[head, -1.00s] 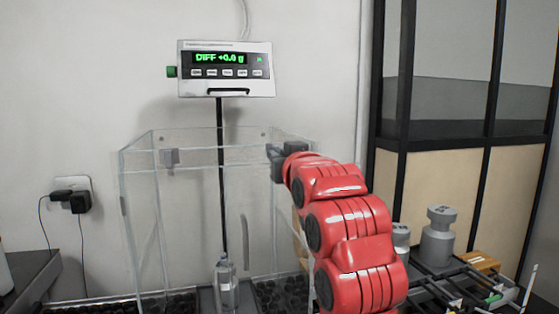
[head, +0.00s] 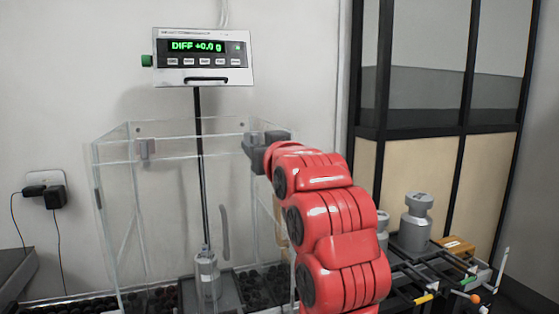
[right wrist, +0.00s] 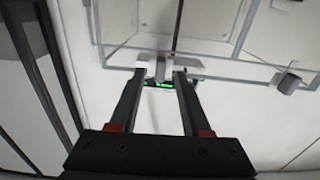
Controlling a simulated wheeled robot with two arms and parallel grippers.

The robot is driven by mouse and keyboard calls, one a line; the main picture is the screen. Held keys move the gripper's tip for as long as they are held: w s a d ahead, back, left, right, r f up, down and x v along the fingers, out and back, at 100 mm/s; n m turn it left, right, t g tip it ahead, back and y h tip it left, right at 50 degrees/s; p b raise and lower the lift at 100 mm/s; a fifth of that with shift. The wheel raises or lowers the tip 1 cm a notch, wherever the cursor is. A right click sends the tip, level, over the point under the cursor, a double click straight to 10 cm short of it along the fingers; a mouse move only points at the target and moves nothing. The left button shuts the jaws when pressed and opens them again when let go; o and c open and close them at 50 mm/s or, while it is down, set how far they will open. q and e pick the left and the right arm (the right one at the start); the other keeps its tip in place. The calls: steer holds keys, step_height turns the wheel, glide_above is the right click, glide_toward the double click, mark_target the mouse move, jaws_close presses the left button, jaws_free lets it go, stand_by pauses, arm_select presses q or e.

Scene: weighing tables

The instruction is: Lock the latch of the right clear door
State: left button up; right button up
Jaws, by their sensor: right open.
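The clear box (head: 96,190) stands below the scale display, its walls see-through. A small grey latch (head: 146,150) sits on its top left edge. At its top right corner is my right gripper (head: 256,148), beside a grey block that may be the right door's latch; the two overlap here. In the right wrist view the right gripper (right wrist: 161,72) is open, its two fingers on either side of a small grey piece (right wrist: 160,68) at the clear panel's edge. Whether they touch it I cannot tell. Another grey latch piece (right wrist: 287,82) shows at right. My left gripper is not in view.
The scale display (head: 203,57) reads DIFF +0.0 g on a black post. A silver weight (head: 207,275) stands inside the box among dark pebbles. At right, a grey weight (head: 417,225) and an orange-brown box (head: 453,246) stand near a black rack (head: 420,272).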

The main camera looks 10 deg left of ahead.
steer(key=b+v, duration=0.3)
steer(key=v, duration=1.2)
steer(key=shift+s+d, duration=0.2)
steer(key=shift+d, duration=0.05)
